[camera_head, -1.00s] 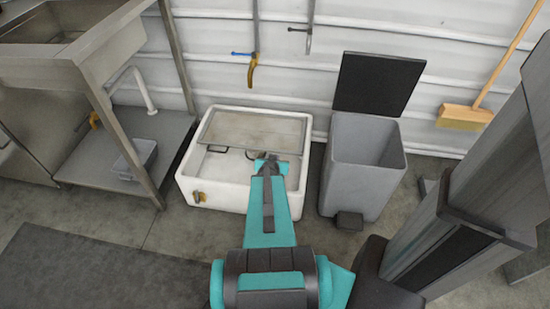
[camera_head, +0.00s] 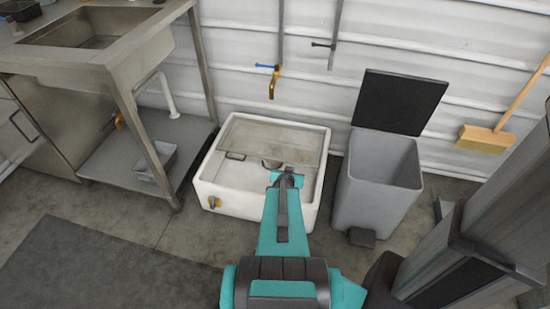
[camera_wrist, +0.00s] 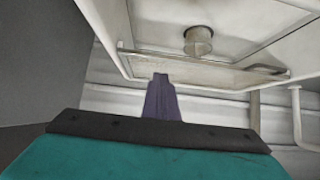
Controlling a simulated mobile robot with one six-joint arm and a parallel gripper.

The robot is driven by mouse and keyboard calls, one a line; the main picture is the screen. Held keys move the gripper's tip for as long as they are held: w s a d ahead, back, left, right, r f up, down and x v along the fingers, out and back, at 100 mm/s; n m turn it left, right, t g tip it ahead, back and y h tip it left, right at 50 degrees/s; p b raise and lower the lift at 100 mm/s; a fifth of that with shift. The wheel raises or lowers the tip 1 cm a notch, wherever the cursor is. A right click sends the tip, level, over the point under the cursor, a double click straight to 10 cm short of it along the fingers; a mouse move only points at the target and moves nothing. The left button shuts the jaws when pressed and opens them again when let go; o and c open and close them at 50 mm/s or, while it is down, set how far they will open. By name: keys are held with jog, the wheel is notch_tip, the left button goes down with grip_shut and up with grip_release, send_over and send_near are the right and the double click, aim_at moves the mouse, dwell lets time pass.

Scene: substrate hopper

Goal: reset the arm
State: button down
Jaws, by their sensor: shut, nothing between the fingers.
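My teal arm reaches forward in the head view, its wrist over the front part of a low white basin. My gripper (camera_head: 287,178) is at the arm's far end and looks small and dark there. In the wrist view a dark finger part of my gripper (camera_wrist: 162,98) sticks up from the teal body, shut, with nothing held. The white basin (camera_head: 208,190) stands on the floor by the wall with a flat grey lid (camera_head: 270,140) across its back part.
A grey bin (camera_head: 375,195) with its black lid (camera_head: 398,100) up stands right of the basin. A steel sink bench (camera_head: 100,65) with a grey tub (camera_head: 155,160) on its lower shelf is at the left. A yellow tap (camera_head: 273,85) hangs on the wall. A broom (camera_head: 485,138) leans at right.

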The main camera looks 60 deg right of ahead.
jog(key=w+a+r+n+t+y+p, duration=0.1)
jog(key=w+a+r+n+p, duration=0.15)
jog(key=w+a, duration=0.45)
jog(key=w+a+r+n+t+y+p, duration=0.1)
jog(key=w+a+t+p, duration=0.15)
jog(key=w+a, duration=0.45)
jog(key=w+a+r+g+y+p, duration=0.1)
jog(key=w+a+p, duration=0.2)
jog(key=a, duration=0.4)
jog(key=w+a+y+p, duration=0.1)
jog(key=w+a+p, duration=0.25)
jog(key=a, duration=0.35)
jog(key=s+a+n+g+y+p, duration=0.1)
jog(key=s+a+n+g+p, duration=0.15)
jog(key=a, duration=0.45)
jog(key=s+a+n+g+p, duration=0.1)
jog(key=s+a+p, duration=0.25)
jog(key=a, duration=0.35)
jog(key=s+a+n+g+y, duration=0.5)
jog(key=s+a, duration=0.7)
jog(key=s, duration=0.5)
jog(key=n+g, duration=0.2)
jog(key=shift+a+f+g, duration=0.15)
jog(key=shift+a+g, duration=0.25)
